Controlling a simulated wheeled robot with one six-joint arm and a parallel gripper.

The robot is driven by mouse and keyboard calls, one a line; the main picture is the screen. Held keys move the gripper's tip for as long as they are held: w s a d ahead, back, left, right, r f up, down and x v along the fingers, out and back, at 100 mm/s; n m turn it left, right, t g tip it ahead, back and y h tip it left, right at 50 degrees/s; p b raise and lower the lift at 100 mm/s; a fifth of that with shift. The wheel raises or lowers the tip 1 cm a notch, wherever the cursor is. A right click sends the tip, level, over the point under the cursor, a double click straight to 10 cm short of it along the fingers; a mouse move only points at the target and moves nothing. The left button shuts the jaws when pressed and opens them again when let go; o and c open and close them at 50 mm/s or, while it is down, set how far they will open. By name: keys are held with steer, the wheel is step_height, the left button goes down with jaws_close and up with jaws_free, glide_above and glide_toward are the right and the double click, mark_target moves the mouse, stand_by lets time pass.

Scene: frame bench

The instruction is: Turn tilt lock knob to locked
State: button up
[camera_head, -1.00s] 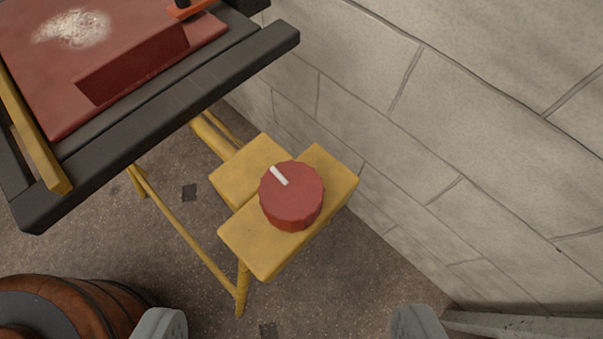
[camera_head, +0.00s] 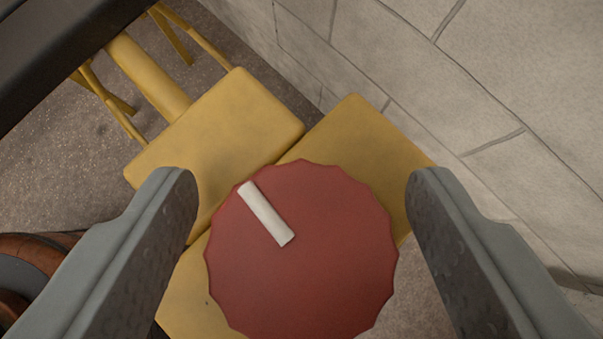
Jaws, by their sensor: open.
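The tilt lock knob (camera_head: 310,270) is a round red knob with a scalloped edge and a white pointer bar (camera_head: 265,213) on its face. The bar points to the upper left. The knob sits on a yellow plate (camera_head: 366,146) that is part of a yellow bracket. My gripper (camera_head: 300,190) is open, with one grey finger to the left of the knob and one to the right. Gaps show between the fingers and the knob's rim, and I see no contact. The lower edge of the knob is cut off by the frame.
A pale block wall (camera_head: 480,90) rises close on the right. A dark frame beam (camera_head: 60,50) crosses the upper left, with yellow tubes (camera_head: 145,75) below it. A brown barrel (camera_head: 35,265) stands at the lower left, partly hidden by my left finger.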

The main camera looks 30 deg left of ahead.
steer(key=c, duration=1)
